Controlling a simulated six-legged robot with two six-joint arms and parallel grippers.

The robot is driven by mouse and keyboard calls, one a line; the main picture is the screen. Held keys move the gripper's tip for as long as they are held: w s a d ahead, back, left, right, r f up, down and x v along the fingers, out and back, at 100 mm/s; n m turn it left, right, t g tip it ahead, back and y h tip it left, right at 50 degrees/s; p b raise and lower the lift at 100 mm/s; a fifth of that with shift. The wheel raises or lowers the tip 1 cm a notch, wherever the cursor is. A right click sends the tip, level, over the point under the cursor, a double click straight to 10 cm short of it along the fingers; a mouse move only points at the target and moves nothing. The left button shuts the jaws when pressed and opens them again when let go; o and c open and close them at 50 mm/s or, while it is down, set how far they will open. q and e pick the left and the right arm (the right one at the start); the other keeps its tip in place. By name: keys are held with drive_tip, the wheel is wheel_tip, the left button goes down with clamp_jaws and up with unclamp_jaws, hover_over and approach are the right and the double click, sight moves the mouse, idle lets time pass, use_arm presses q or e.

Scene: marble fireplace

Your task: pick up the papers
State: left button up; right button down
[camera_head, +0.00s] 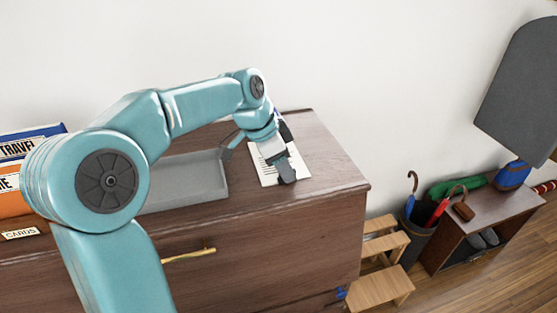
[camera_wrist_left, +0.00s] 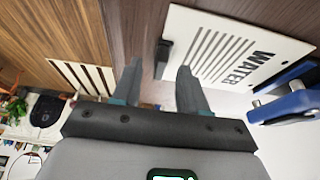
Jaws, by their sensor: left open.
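A white paper (camera_head: 296,170) with black lines lies on the brown dresser top, partly hidden by my left gripper. In the left wrist view a white sheet (camera_wrist_left: 205,28) shows black stripes and the word WATER. My left gripper (camera_head: 258,161) is open over the paper, with one dark finger at each side. My right gripper is not in view.
A grey tray (camera_head: 183,183) stands left of the paper on the dresser (camera_head: 320,150). A blue object (camera_wrist_left: 288,103) and a small black block (camera_wrist_left: 163,57) are by the sheet. A wooden step stool (camera_head: 385,285) is right of the dresser.

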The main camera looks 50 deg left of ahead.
use_arm(q)
drive_tip(key=shift+w+d+f, duration=0.15)
drive_tip(key=shift+w+f, duration=0.1)
drive_tip(key=shift+f, duration=0.2)
drive_tip(key=shift+s, duration=0.1)
drive_tip(key=shift+c, duration=0.9)
clamp_jaws()
drive_tip(key=shift+r+p, duration=0.7)
drive_tip(key=shift+r, duration=0.15)
drive_tip(key=shift+s+d, duration=0.15)
drive_tip(key=shift+d, duration=0.25)
drive_tip(key=shift+s+d, duration=0.1)
drive_tip(key=shift+d, duration=0.05)
